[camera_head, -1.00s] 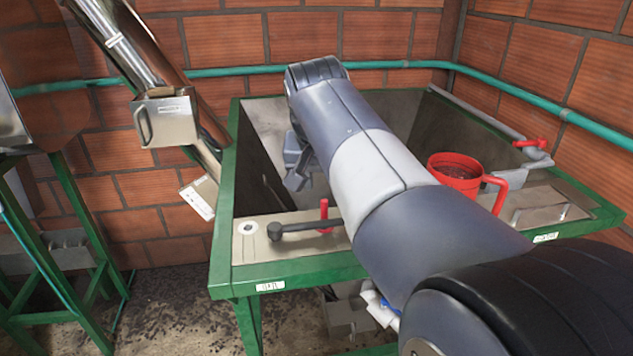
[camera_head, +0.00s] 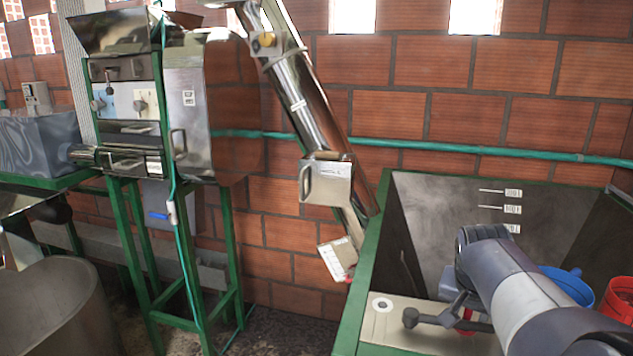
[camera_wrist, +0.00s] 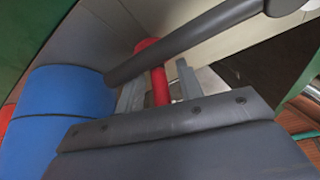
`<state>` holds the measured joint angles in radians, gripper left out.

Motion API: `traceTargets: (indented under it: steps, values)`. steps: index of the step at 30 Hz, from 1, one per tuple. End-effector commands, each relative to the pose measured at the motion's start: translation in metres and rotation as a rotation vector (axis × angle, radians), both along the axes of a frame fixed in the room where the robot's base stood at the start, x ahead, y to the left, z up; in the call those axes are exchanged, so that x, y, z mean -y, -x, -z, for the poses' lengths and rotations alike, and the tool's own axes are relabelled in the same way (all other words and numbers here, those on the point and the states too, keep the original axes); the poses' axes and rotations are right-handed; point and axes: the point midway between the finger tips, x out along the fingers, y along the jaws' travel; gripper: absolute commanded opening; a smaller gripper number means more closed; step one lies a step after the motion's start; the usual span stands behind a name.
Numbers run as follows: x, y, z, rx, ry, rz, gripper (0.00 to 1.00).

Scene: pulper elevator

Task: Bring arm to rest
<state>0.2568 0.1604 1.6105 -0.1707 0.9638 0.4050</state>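My arm (camera_head: 510,290) reaches over the green-framed tank (camera_head: 372,275) at the right of the head view. My gripper (camera_wrist: 158,92) shows in the wrist view with its two grey fingers apart. A red handle (camera_wrist: 160,85) shows between the fingers, with a dark grey lever (camera_wrist: 195,42) crossing beyond; I cannot tell whether they touch the fingers. In the head view the fingers are mostly hidden by the arm.
A blue vessel (camera_head: 568,284) and a red jug (camera_head: 618,300) stand right of my arm. A sloping metal tube (camera_head: 300,95) with a metal box (camera_head: 326,181) stands left of the tank. A metal machine (camera_head: 185,105) on a green stand is further left, by the brick wall.

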Motion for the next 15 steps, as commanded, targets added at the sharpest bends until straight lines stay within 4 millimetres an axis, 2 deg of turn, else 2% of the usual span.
traceTargets:
  steps: [1,6,15]
  values:
    - [0.0,0.0,-0.012,0.005,0.0,0.0,0.36]
    - [-0.001,0.001,-0.032,0.002,0.0,0.0,0.36]
    - [-0.001,0.001,-0.041,0.0,0.0,0.0,0.36]
